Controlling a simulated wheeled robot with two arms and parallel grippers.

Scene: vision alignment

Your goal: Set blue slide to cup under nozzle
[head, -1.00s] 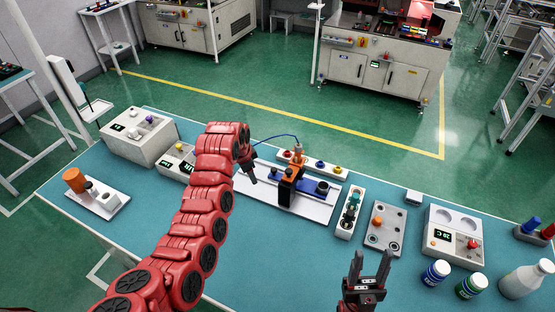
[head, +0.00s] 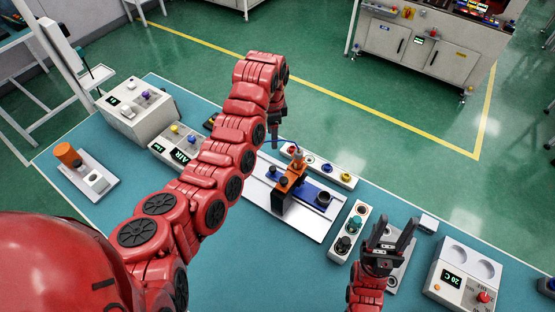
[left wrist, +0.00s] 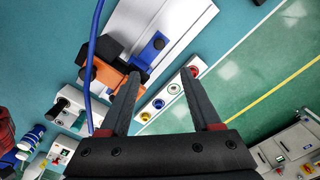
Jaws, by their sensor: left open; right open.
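The blue slide (head: 309,191) lies on a white rail plate (head: 262,196) in the middle of the bench. A dark cup (head: 324,198) sits toward its right end, to the right of the orange nozzle block (head: 290,178). My left gripper (head: 277,125) is above and behind the plate, with its fingers partly hidden by my arm. In the left wrist view its fingers (left wrist: 161,86) are apart and empty, close to the orange block (left wrist: 116,79) and part of the blue slide (left wrist: 151,52). My right gripper (head: 395,236) is open and empty, to the right of the plate.
A strip of coloured buttons (head: 318,167) lies behind the plate. A blue hose (left wrist: 90,70) runs past the orange block. A box with teal knobs (head: 350,231) stands between plate and right gripper. A 20 C unit (head: 462,277) is at right, an AIR unit (head: 178,147) at left.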

